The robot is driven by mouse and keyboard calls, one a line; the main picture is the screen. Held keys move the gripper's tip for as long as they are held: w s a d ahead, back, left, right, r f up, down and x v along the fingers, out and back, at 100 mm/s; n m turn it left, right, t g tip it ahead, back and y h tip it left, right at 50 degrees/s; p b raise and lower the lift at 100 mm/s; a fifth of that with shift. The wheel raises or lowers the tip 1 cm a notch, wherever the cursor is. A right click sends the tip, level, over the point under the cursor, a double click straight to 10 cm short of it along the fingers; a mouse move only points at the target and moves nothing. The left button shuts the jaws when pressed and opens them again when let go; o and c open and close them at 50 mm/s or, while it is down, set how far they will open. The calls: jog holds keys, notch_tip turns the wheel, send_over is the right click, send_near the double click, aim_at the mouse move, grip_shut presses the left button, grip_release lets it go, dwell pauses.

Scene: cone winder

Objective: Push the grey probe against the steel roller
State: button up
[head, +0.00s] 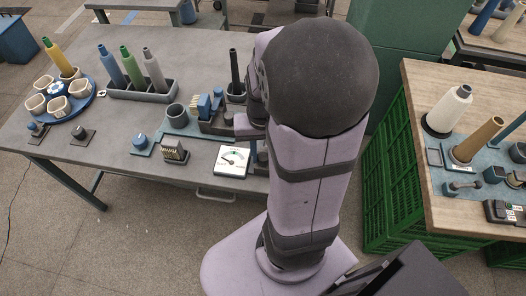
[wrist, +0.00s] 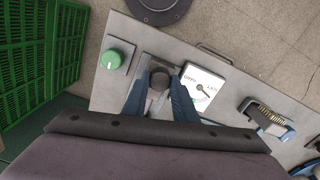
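In the wrist view my gripper (wrist: 159,86) has its two blue fingers apart, one on each side of a round dark-topped grey piece (wrist: 159,78), which looks like the probe. I cannot tell whether the fingers press on it. It stands over a grey plate beside the white dial gauge (wrist: 202,86). The dial also shows in the head view (head: 232,160), just left of my arm, which hides my gripper and the probe there. I cannot make out the steel roller for certain in either view.
A green knob (wrist: 113,59) sits left of the gripper in the wrist view, and a brush-like block (wrist: 263,118) to the right. In the head view, a tray of cones (head: 141,92) and a blue round tray with cups (head: 72,111) stand further left on the grey table (head: 110,150).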

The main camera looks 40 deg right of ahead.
grip_shut()
jog(key=shift+w+d+r+p, duration=0.1)
jog(key=shift+w+d+p, duration=0.25)
jog(key=shift+w+d, duration=0.8)
jog(key=o, duration=0.9)
grip_release()
jog(key=shift+w+d, duration=0.1)
jog(key=shift+r, duration=3.65)
